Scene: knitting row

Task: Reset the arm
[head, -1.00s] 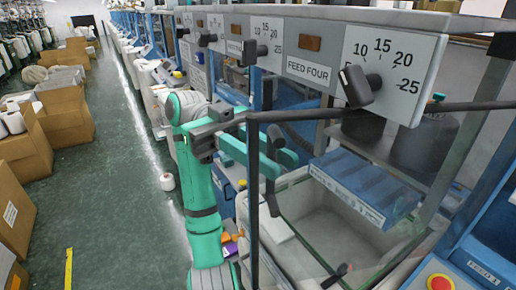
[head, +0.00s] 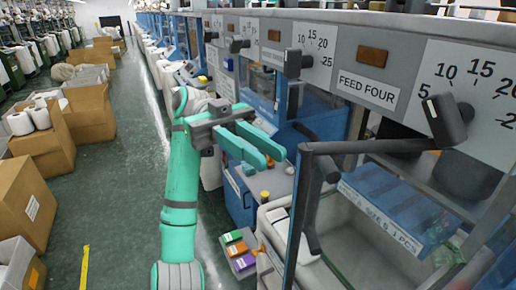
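My teal arm rises from the lower left, and my gripper (head: 268,156) is at mid-height in the head view. Its two teal fingers point right and slightly down, with a gap between them and nothing held. The fingertips lie just left of the dark frame of a glass door (head: 307,200) in the picture. I cannot tell the distance between them. The door stands out from the machine, below the panel marked FEED FOUR (head: 367,89).
Dials with black knobs line the machine row; the nearest knob (head: 444,118) is at right. A tray of coloured blocks (head: 238,248) sits low beside the door. Cardboard boxes (head: 85,112) stand at left. The green aisle floor (head: 115,190) between is clear.

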